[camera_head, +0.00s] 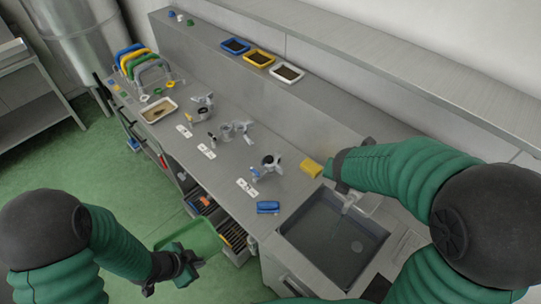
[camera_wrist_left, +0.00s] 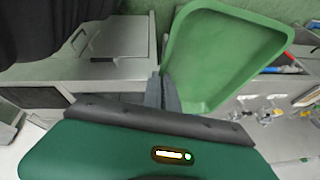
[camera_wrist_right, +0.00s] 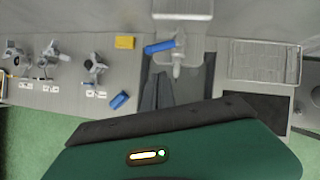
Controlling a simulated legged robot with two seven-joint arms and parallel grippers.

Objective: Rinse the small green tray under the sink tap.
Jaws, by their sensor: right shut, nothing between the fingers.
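The small green tray (camera_head: 193,238) is held out in front of the counter, over the floor, in the head view. My left gripper (camera_head: 185,262) is shut on its edge. In the left wrist view the tray (camera_wrist_left: 225,55) tilts away from the fingers (camera_wrist_left: 165,88), its empty inside showing. The sink (camera_head: 318,235) is a grey basin at the right end of the counter, with a drain visible. The tap (camera_head: 350,201) stands at its back edge; in the right wrist view its blue lever (camera_wrist_right: 160,47) shows. My right gripper (camera_wrist_right: 157,88) is shut and empty, above the sink near the tap.
A yellow sponge-like block (camera_head: 311,168) and a blue block (camera_head: 268,207) lie beside the sink. Metal parts and white cards (camera_head: 247,187) line the counter. An open drawer (camera_head: 233,237) is beside the tray. A ribbed drainer (camera_wrist_right: 265,62) adjoins the sink.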

